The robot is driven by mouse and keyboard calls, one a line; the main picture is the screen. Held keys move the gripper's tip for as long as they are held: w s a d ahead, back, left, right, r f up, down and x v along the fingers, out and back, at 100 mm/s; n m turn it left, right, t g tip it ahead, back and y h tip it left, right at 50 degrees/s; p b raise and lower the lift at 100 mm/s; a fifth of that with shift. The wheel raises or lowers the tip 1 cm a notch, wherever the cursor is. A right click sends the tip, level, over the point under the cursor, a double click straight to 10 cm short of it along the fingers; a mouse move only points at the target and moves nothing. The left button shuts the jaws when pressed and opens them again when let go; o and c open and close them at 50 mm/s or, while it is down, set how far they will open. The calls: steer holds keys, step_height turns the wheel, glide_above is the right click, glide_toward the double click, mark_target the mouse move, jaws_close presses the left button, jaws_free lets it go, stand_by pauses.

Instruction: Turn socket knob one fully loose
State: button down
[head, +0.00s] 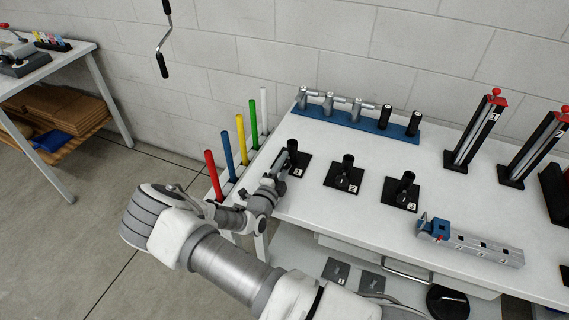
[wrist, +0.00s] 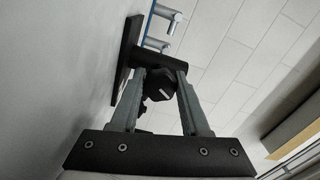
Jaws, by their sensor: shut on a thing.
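Socket one is a black upright post (head: 292,147) on a black base plate with a white label 1 (head: 298,172), at the left end of the white table. My gripper (head: 281,170) reaches it from the left front, low on the near side of the post. In the wrist view, my gripper (wrist: 160,92) has its two grey fingers on either side of a dark faceted knob (wrist: 159,82), shut on it. The black post (wrist: 172,66) and its plate (wrist: 124,55) lie just beyond. The knob is mostly hidden in the head view.
Socket two (head: 344,175) and socket three (head: 402,190) stand to the right. Red, blue, yellow, green and white rods (head: 240,140) stand upright along the table's left edge. A blue rack (head: 360,122) stands behind, and a grey numbered block (head: 470,245) lies at the front right.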

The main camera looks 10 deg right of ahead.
stand_by(0.4)
steer(key=shift+c, duration=1.9)
jaws_free()
steer(key=v, duration=1.7)
steer(key=shift+s+b, duration=0.2)
steer(key=shift+b, duration=0.25)
steer(key=shift+a+f, duration=0.1)
steer(key=shift+a, duration=0.05)
